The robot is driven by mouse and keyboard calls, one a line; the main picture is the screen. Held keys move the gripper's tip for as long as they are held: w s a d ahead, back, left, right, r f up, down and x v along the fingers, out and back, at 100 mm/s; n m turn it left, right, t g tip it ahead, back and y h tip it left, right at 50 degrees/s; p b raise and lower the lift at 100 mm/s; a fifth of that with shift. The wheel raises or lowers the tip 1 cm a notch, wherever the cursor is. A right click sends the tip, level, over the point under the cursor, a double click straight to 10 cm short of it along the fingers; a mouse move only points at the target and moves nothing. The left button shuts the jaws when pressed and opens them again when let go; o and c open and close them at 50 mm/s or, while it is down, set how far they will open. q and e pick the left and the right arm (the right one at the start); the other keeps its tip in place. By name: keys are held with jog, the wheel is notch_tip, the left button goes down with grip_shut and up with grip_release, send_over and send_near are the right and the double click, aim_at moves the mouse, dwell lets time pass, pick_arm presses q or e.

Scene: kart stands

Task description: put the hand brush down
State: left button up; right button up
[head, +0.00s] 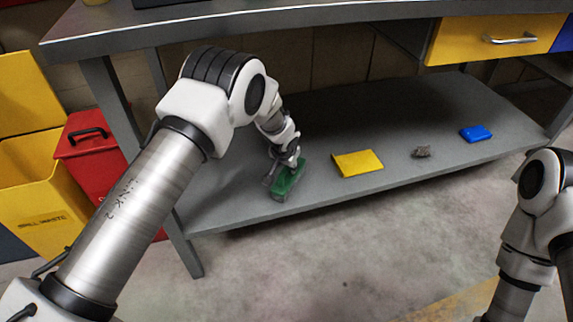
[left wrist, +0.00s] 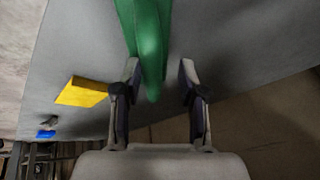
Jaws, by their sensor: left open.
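The green hand brush (head: 288,183) lies on the grey lower shelf (head: 400,115) of the workbench, near the shelf's front left part. My left gripper (head: 283,162) is just above and at the brush, with its arm reaching in from the left. In the left wrist view, the green handle (left wrist: 148,45) reaches between the two spread fingers of the left gripper (left wrist: 160,68). The left finger looks very close to the handle, and a gap shows on the right side. The brush's underside is hidden. My right arm shows at the right edge, but its gripper is out of view.
A yellow cloth or pad (head: 358,163), a small grey lump (head: 422,152) and a blue item (head: 476,133) lie to the right on the shelf. A red bin (head: 90,160) and a yellow bin (head: 42,205) stand left. The bench top (head: 300,22) is overhead.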

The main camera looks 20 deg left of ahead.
pick_arm(q)
jog(key=p+v, duration=0.3)
jog(key=v, duration=0.7)
jog(key=shift+r, duration=0.25)
jog(key=shift+s, duration=0.15)
